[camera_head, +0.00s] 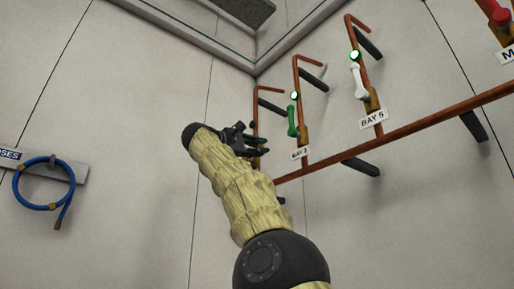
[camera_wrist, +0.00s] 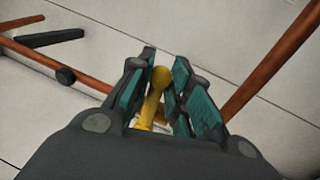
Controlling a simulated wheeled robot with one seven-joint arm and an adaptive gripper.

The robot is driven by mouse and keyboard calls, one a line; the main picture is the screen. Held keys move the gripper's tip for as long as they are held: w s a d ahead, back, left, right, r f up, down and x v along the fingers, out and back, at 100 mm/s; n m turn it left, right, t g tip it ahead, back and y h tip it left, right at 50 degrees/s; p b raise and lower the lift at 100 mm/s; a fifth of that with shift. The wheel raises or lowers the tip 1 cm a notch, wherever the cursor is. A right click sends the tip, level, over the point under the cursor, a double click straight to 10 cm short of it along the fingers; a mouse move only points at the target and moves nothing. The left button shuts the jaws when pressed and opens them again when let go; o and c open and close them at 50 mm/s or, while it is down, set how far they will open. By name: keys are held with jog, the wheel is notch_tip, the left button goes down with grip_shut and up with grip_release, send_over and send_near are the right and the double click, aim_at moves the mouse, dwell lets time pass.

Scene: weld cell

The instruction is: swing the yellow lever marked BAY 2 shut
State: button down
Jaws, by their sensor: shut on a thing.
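The yellow lever (camera_wrist: 153,100) stands between the two teal-padded fingers of my gripper (camera_wrist: 162,88) in the wrist view, its rounded end near the fingertips. The fingers are closed about it. In the head view my gripper (camera_head: 250,140) is at the leftmost copper drop pipe (camera_head: 257,107), and it hides the lever and any label there. I cannot read the BAY 2 mark in either view.
Right of my gripper are a green lever (camera_head: 292,121) over a small bay label (camera_head: 300,154) and a white lever (camera_head: 358,82) over the BAY 5 label (camera_head: 373,119). A copper main pipe (camera_head: 425,127) runs below. A blue hose (camera_head: 38,206) hangs far left.

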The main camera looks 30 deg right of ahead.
jog(key=shift+f+m, duration=0.25)
jog(key=shift+m, duration=0.15)
dwell(0.3)
jog(key=shift+f+m+b, duration=0.25)
jog(key=shift+m+b, duration=0.05)
dwell(0.7)
jog(key=c, duration=1.4)
grip_release()
jog(key=shift+w, duration=0.15)
jog(key=shift+c, duration=0.2)
jog(key=v, duration=1.2)
jog(key=shift+w+f, duration=0.1)
jog(key=shift+w, duration=0.05)
